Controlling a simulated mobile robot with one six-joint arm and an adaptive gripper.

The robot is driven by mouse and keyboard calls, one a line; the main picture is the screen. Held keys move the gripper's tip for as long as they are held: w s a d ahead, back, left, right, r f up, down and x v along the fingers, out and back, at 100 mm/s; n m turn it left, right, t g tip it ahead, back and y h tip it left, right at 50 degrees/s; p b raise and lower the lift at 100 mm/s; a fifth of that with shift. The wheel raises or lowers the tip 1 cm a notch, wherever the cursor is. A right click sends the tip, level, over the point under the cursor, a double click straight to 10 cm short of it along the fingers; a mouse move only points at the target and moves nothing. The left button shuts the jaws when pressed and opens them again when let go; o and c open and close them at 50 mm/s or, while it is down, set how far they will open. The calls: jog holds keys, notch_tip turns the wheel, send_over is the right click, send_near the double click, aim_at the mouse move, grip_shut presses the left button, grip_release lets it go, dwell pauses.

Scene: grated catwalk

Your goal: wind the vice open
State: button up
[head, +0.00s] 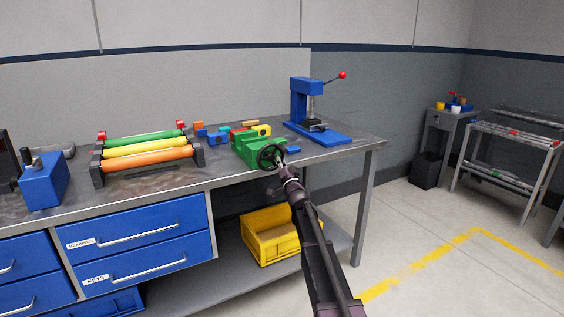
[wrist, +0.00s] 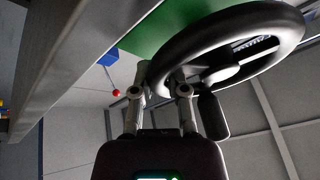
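The green vice (head: 257,147) stands on the workbench near its front edge. Its black handwheel (head: 270,157) faces the front. The wheel fills the top of the wrist view (wrist: 272,30), with a dark crank handle (wrist: 213,116) hanging from it. Part of the green vice body (wrist: 160,28) shows behind the wheel. My gripper (head: 281,164) is at the right side of the wheel in the head view. In the wrist view its two narrowly spaced fingers (wrist: 160,80) straddle the near rim and appear closed on it. The vice jaws are too small to judge clearly.
A blue press (head: 306,105) with a red-knobbed lever stands behind the vice. Colored blocks (head: 213,136) lie left of it, then a rack of colored rollers (head: 150,152). A yellow crate (head: 262,250) sits on the lower shelf.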

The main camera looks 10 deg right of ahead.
jog(key=shift+o, duration=0.6)
jog(key=shift+d, duration=0.15)
